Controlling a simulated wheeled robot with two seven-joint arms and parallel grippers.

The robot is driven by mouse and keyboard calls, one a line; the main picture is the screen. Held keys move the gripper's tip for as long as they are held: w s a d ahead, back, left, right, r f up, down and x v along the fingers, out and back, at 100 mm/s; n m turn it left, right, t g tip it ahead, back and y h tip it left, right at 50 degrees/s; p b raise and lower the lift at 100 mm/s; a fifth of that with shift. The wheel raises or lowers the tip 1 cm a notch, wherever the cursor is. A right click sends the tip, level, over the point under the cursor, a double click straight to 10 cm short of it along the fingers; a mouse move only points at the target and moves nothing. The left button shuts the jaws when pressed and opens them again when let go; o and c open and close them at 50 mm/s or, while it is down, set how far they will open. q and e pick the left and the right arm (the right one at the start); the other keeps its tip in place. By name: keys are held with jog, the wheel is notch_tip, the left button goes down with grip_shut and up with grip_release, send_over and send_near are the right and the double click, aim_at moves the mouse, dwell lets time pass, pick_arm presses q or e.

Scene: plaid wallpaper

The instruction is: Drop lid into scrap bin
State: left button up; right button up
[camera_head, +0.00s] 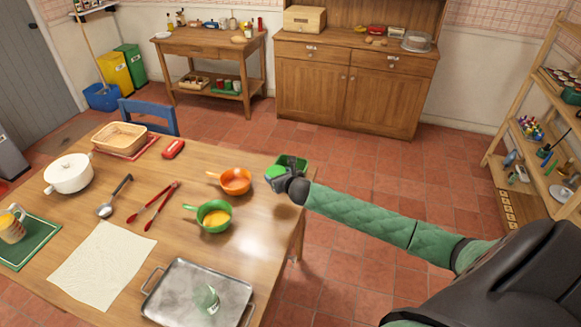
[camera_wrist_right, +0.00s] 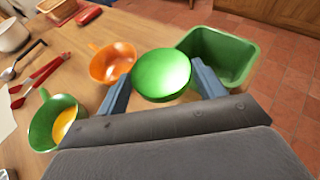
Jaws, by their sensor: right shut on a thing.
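My right gripper (camera_head: 278,177) is shut on a round green lid (camera_head: 274,171), at the right edge of the table. In the right wrist view, the lid (camera_wrist_right: 162,75) sits between the two blue-grey fingers of my right gripper (camera_wrist_right: 161,70). The green scrap bin (camera_head: 293,160) is at the table's far right corner, partly hidden behind the gripper. In the right wrist view, the square, open-topped bin (camera_wrist_right: 241,80) is just beyond and right of the lid, and the part of its inside that shows looks empty. My left gripper is not in view.
An orange pan (camera_head: 235,181) and a green pan (camera_head: 213,217) with yellow contents stand left of the gripper. Red tongs (camera_head: 155,208), a ladle (camera_head: 115,196) and a metal tray (camera_head: 190,297) lie on the wooden table (camera_head: 190,168). Open tiled floor (camera_head: 350,170) lies to the right.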

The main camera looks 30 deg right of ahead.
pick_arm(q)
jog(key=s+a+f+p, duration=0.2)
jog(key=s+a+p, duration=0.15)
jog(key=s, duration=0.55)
pick_arm(e)
jog(key=w+d+r+m, duration=0.15)
jog(key=w+d, duration=0.25)
jog(key=d, duration=0.7)
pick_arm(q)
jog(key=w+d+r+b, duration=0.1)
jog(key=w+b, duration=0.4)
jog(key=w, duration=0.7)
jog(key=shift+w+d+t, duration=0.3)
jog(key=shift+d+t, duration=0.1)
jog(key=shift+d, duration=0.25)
pick_arm(e)
jog(key=shift+n+h, duration=0.25)
jog(key=shift+h, duration=0.05)
notch_tip(320, 180, down, 5)
jog(key=shift+w+f, duration=0.1)
jog(key=shift+f, duration=0.1)
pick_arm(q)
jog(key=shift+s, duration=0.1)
pick_arm(e)
jog(key=o, duration=1)
pick_arm(q)
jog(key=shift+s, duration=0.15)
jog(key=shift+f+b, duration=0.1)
jog(key=shift+b, duration=0.2)
